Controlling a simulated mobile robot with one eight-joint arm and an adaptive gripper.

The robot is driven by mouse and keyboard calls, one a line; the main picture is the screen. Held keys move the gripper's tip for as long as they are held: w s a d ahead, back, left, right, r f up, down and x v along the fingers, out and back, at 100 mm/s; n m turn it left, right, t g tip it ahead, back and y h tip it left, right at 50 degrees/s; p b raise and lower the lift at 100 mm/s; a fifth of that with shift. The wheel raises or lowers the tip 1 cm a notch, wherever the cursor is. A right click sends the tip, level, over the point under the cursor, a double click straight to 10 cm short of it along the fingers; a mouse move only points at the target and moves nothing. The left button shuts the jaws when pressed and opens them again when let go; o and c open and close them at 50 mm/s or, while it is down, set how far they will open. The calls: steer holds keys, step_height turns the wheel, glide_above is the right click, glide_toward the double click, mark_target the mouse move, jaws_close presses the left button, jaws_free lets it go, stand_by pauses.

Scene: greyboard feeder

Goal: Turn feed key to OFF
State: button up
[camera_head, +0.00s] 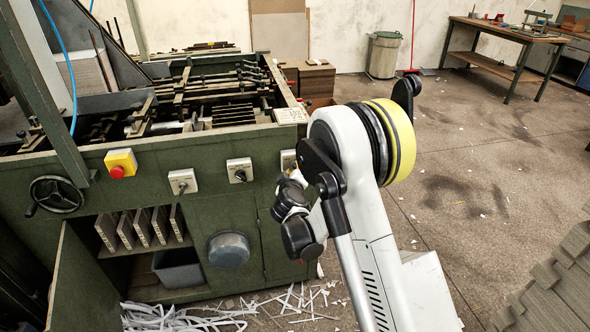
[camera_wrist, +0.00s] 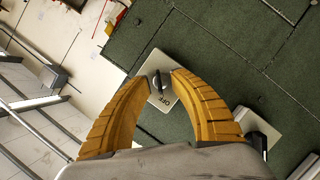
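In the wrist view, the feed key (camera_wrist: 158,82) is a small dark key on a pale square plate (camera_wrist: 183,98) marked OFF, fixed to a green panel. My gripper (camera_wrist: 162,74) is open, with its two yellow-orange ribbed fingers curving in on either side of the key. I cannot tell whether the fingertips touch it. The key's exact setting is hard to read. In the head view, a pale plate (camera_head: 287,158), partly behind my arm, appears to be the same one.
Other switches sit on the green machine's front: a black-knobbed one (camera_head: 239,171), a paler one (camera_head: 183,181) and a red stop button (camera_head: 117,172) on yellow. A handwheel (camera_head: 56,195) is at left. Paper strips (camera_head: 190,318) litter the floor below. Open floor lies right.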

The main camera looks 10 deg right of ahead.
steer(key=v, duration=1.1)
steer(key=shift+s+r, duration=0.15)
steer(key=shift+s, duration=0.1)
steer(key=shift+r, duration=0.1)
